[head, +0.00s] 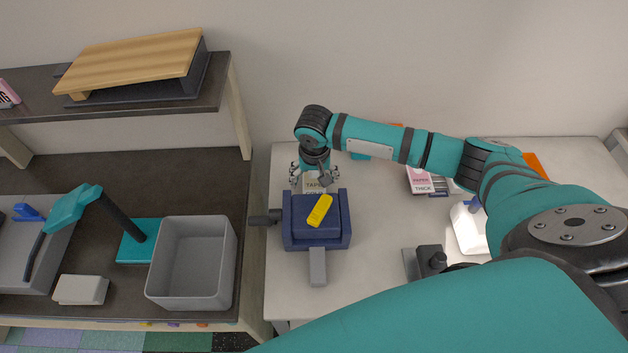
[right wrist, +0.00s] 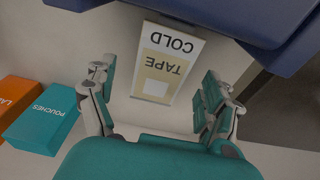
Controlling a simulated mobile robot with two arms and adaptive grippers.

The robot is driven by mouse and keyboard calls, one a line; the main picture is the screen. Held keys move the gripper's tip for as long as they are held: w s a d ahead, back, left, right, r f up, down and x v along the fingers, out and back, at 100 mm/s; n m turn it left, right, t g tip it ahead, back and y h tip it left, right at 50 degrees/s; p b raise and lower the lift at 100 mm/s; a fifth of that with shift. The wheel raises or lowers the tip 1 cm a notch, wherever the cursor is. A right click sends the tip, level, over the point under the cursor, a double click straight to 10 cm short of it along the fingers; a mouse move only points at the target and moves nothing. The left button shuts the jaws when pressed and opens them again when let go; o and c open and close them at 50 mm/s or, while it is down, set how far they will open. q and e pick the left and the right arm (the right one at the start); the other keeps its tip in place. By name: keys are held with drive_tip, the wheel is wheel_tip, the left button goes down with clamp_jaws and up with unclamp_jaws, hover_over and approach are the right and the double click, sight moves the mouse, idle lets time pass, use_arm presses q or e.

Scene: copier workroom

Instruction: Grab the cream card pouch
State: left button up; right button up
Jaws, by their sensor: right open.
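A flat cream and white piece (right wrist: 168,62) lettered COLD and TAPE, upside down in the right wrist view, looks like the cream card pouch. In the head view its cream face (head: 314,186) shows partly under my right gripper (head: 312,180), behind the blue machine. My right gripper is open, and its fingers (right wrist: 160,92) stand on either side of the piece, apart from it in the right wrist view. Whether they are level with it is hard to tell. My left gripper is not in view.
The blue machine (head: 298,233) with a yellow item (head: 320,210) on top stands close in front of the piece. A teal POUCHES box (right wrist: 42,117) and an orange box (right wrist: 17,97) lie to one side. A grey bin (head: 160,272) stands on the dark counter at left.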

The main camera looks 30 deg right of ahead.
drive_tip(key=c, duration=1)
drive_tip(key=shift+r, duration=0.1)
